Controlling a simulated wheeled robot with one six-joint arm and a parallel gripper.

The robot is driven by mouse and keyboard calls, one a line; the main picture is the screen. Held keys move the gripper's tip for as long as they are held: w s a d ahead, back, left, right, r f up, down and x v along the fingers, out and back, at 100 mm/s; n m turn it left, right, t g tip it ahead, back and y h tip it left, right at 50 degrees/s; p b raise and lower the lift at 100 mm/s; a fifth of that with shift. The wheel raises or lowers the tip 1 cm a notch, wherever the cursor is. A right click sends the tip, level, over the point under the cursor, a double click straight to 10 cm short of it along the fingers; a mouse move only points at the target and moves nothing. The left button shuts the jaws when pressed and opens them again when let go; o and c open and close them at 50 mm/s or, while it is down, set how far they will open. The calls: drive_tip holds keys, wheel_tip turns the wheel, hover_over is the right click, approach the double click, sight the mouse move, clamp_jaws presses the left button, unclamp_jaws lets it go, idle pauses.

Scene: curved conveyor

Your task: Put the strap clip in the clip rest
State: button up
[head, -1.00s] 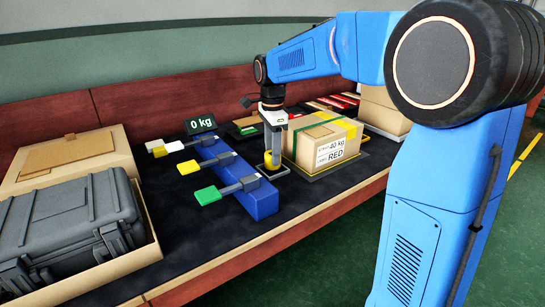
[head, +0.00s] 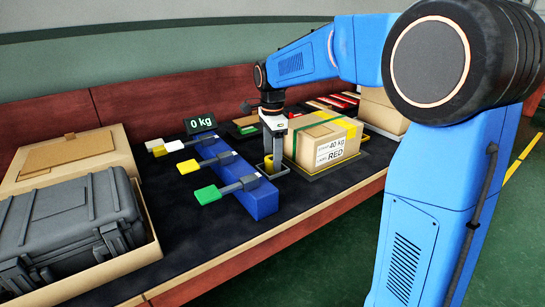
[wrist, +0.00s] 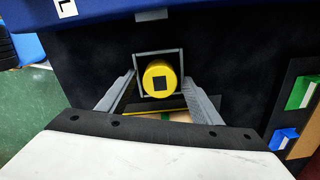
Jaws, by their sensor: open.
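The yellow round strap clip (wrist: 160,78), with a dark square on its end, is framed by a grey square surround in the wrist view. I take this surround to be the clip rest (wrist: 139,62). In the head view the clip (head: 267,164) stands low beside the carton, partly covered by a finger. My gripper (head: 275,168) points down there. Its two grey fingers (wrist: 159,84) are spread apart, one on each side of the clip, with gaps visible. Whether the clip is fully seated is hard to tell.
The strapped carton (head: 325,140) marked 40 kg RED stands close on the right. A blue block with coloured levers (head: 250,198) lies on the left, with a 0 kg display (head: 201,123) behind. A grey case (head: 70,225) sits front left. Dark table is clear between.

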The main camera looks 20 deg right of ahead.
wheel_tip(320, 180, up, 12)
drive_tip(key=f, duration=0.1)
drive_tip(key=s+d+n+t, duration=0.15)
drive_tip(key=s+n, duration=0.25)
drive_tip(key=s, duration=0.4)
drive_tip(key=s+d+f+n+t, duration=0.1)
drive_tip(key=s+f+n, duration=0.3)
drive_tip(key=s, duration=0.4)
drive_tip(key=s+d+f+n+t, duration=0.1)
drive_tip(key=s+d+f+n, duration=0.1)
drive_tip(key=s+f+n, duration=0.3)
drive_tip(key=s+d+f+n+t, duration=0.1)
drive_tip(key=s+f+n, duration=0.3)
drive_tip(key=s, duration=0.8)
drive_tip(key=shift+s+d+f, duration=0.2)
drive_tip(key=shift+d+f, duration=0.55)
drive_tip(key=shift+f, duration=0.2)
